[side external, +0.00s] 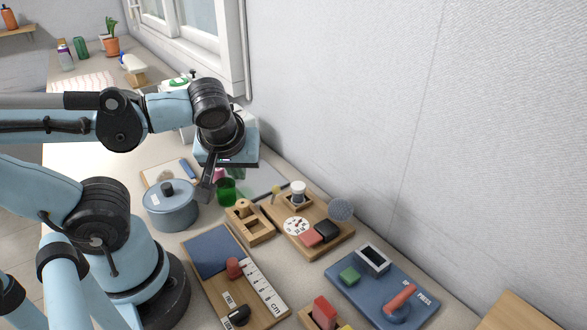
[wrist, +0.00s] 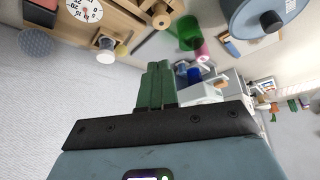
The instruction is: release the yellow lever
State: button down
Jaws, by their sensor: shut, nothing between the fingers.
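No yellow lever can be made out for certain. A small yellow piece (side external: 345,327) shows at the bottom edge of the side view, mostly cut off. A small yellowish upright piece (side external: 274,194) stands at the far end of a wooden board (side external: 337,240); I cannot tell whether it is a lever. My gripper (side external: 207,190) hangs above the table near the blue pot (side external: 171,208), left of that board. Its fingers are shut and empty in the wrist view (wrist: 158,85). Nothing is seen touching it.
A green cup (side external: 227,190) stands beside my gripper. The wooden board carries a dial (side external: 297,226) and blocks. A blue board with a red handle (side external: 401,297) lies at the right. A ruler board (side external: 262,290) lies in front. The wall closes off the right.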

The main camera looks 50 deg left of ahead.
jog(key=shift+v, duration=2)
jog(key=shift+d+f, duration=0.15)
jog(key=w+d+f+m+t+h, duration=0.2)
jog(key=w+m+t+h, duration=0.1)
jog(key=w+m, duration=0.4)
jog(key=m+h, duration=0.1)
jog(key=m, duration=0.2)
jog(key=shift+w+d+f+m+t+h, duration=0.15)
jog(key=shift+w+f+m+t+h, duration=0.15)
jog(key=shift+w+f+h, duration=0.1)
